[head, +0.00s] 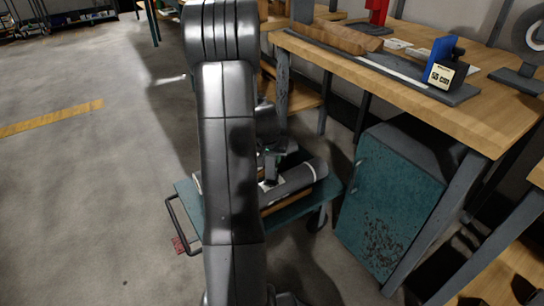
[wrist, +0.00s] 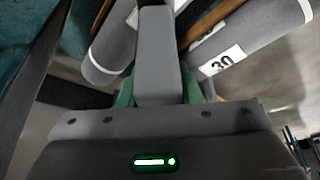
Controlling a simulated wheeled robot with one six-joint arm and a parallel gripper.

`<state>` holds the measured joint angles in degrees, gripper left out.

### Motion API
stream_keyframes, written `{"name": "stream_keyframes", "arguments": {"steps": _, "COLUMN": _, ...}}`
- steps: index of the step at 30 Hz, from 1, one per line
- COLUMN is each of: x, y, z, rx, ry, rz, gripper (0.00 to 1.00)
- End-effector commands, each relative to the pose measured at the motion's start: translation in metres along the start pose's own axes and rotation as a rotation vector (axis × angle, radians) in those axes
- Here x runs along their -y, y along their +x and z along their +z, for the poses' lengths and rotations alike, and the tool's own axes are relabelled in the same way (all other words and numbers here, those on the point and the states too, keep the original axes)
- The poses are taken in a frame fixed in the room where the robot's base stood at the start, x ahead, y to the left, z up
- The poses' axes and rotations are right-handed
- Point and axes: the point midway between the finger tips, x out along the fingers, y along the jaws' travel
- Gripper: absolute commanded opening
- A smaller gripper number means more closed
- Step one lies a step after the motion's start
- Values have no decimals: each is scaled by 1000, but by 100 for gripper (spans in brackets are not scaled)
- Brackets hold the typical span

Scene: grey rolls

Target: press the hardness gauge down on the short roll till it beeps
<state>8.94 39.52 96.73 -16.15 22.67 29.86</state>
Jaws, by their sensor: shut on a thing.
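My gripper (head: 269,157) is low over a teal cart (head: 315,197), partly hidden behind my arm in the head view. In the wrist view its green fingers (wrist: 158,92) are shut on a plain grey block-like thing (wrist: 157,50), which I take for the hardness gauge; no dial shows. A grey roll (head: 293,181) lies on the cart. The wrist view shows one roll (wrist: 112,48) left of the held thing and another roll (wrist: 258,27) right of it, with a white label reading 30. I cannot tell which is the short roll, or whether the gauge touches one.
A wooden workbench (head: 400,85) stands behind the cart at right. A teal cabinet (head: 385,200) stands right of the cart. Floor at left is open.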

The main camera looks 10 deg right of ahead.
Motion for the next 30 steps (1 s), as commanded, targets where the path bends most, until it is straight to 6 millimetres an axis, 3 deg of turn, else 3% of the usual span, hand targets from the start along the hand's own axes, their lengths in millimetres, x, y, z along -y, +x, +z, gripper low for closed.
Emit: {"name": "stream_keyframes", "arguments": {"steps": 30, "x": 0, "y": 8, "z": 3, "rx": -1, "ry": 0, "rz": 0, "gripper": 11}}
